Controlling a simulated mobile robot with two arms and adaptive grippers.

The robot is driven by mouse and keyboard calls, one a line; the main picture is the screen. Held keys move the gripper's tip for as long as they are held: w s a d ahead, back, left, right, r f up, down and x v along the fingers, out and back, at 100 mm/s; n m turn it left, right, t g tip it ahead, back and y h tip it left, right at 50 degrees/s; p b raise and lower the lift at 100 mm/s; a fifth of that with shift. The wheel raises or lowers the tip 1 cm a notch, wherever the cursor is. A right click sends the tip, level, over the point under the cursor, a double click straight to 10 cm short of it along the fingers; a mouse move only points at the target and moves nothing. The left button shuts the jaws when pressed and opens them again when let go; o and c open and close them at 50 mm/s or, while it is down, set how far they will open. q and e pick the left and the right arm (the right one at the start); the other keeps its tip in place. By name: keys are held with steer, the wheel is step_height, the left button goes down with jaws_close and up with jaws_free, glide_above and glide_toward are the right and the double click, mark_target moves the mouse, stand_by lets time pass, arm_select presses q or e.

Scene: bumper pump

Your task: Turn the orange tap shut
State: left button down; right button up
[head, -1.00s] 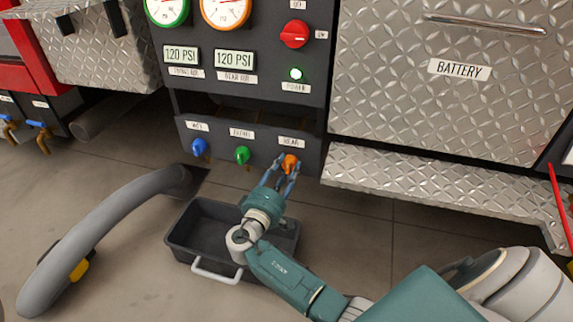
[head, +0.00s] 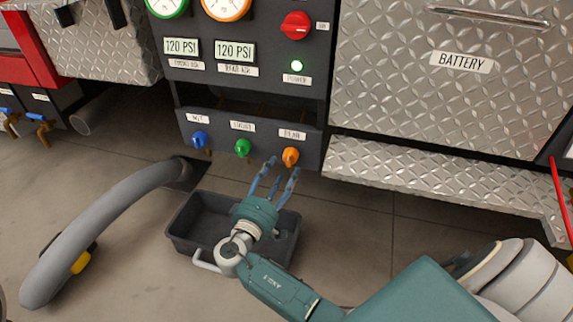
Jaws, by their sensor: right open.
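The orange tap (head: 290,156) is the rightmost of three taps on the dark lower panel, under a label that looks like REAR. Its handle points roughly downward. My right gripper (head: 277,178) is open and empty, with its blue-grey fingers just below and left of the orange tap. The fingertips look apart from the tap, though the exact gap in depth is hard to tell. My left gripper is not in view.
A green tap (head: 243,148) and a blue tap (head: 200,139) sit left of the orange one. A black tray (head: 186,222) lies on the floor below. A grey hose (head: 105,218) curves at left. A diamond-plate step (head: 430,180) juts out at right.

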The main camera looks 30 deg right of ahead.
steer(key=v, duration=0.6)
steer(key=shift+s+a, duration=0.2)
